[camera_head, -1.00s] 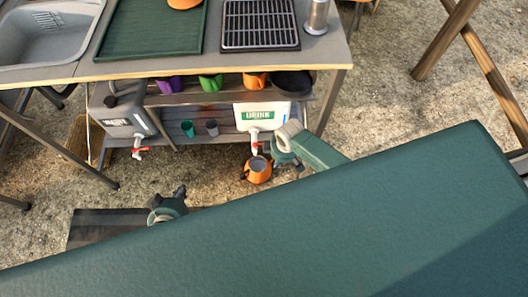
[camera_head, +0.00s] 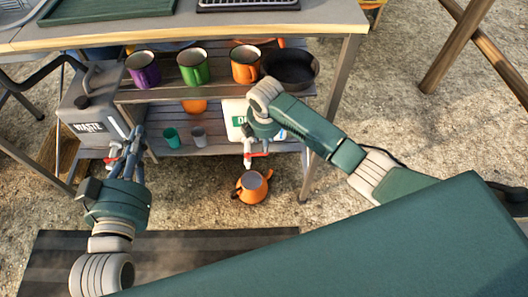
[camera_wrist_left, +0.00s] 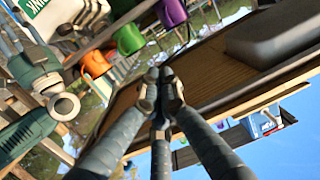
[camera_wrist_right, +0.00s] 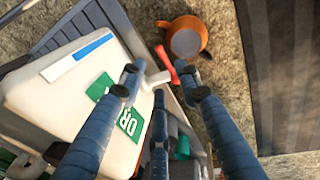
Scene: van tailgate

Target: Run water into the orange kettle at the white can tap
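The orange kettle (camera_head: 252,187) stands on the ground below the red-handled tap (camera_head: 256,155) of the white can (camera_head: 236,112). Its grey open top shows in the right wrist view, where the kettle (camera_wrist_right: 187,38) is beyond the fingers. My right gripper (camera_wrist_right: 162,78) is open and empty beside the white can, close to the red tap lever (camera_wrist_right: 166,62); I cannot tell if it touches. In the head view its wrist partly hides the can. My left gripper (camera_wrist_left: 161,78) has its fingertips together with nothing visible between them, near the grey waste can (camera_head: 90,105). No water stream is visible.
The shelf above holds a purple mug (camera_head: 143,70), a green mug (camera_head: 193,67), an orange mug (camera_head: 246,64) and a black pan (camera_head: 291,68). Small cups (camera_head: 171,137) stand lower. A dark mat (camera_head: 200,250) lies in front. Gravel right of the rack is clear.

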